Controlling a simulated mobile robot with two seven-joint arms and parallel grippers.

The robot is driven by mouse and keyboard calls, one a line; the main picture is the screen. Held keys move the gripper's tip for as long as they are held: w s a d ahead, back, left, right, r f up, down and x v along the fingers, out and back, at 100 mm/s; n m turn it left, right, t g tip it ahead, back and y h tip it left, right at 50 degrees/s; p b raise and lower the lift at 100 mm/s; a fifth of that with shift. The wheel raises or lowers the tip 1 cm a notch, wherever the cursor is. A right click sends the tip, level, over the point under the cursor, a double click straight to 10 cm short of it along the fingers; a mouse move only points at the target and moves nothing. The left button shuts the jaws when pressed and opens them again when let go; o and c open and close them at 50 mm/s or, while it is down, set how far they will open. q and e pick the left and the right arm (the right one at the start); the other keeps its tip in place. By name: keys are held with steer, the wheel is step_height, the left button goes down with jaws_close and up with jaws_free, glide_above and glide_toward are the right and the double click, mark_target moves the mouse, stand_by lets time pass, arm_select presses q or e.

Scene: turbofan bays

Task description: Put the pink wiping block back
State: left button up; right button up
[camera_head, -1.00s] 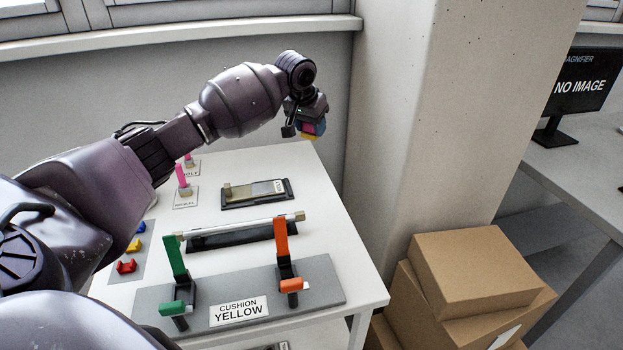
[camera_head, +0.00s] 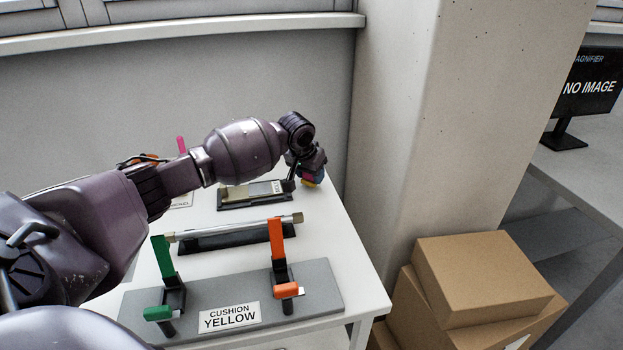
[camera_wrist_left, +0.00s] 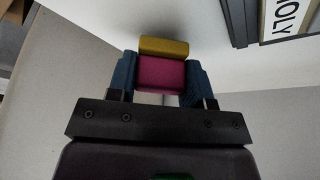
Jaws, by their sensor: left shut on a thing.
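My left gripper (camera_head: 313,177) is shut on the pink wiping block, above the far right part of the white table, beside the right end of a black tray. In the left wrist view the pink wiping block (camera_wrist_left: 161,73) sits between the blue fingertips, with a yellow piece (camera_wrist_left: 164,47) along its far side. Bare pale surface shows around it, and I cannot tell whether the block touches the table. The black tray (camera_head: 228,206) holds a flat metal-like piece and a label; its edge shows in the left wrist view (camera_wrist_left: 240,22). My right gripper is not in view.
Nearer on the table are a silver bar on a black stand (camera_head: 215,241) and a grey plate (camera_head: 325,285) with green and orange clamps, labelled "CUSHION YELLOW". A pink upright post (camera_head: 181,145) stands behind my arm. A pillar (camera_head: 410,130) and cardboard boxes (camera_head: 480,275) are right.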

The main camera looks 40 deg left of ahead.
arm_select(q)
steer(key=shift+f, duration=0.75)
steer(key=shift+r, duration=0.1)
steer(key=o, duration=1)
steer(key=shift+c, duration=0.2)
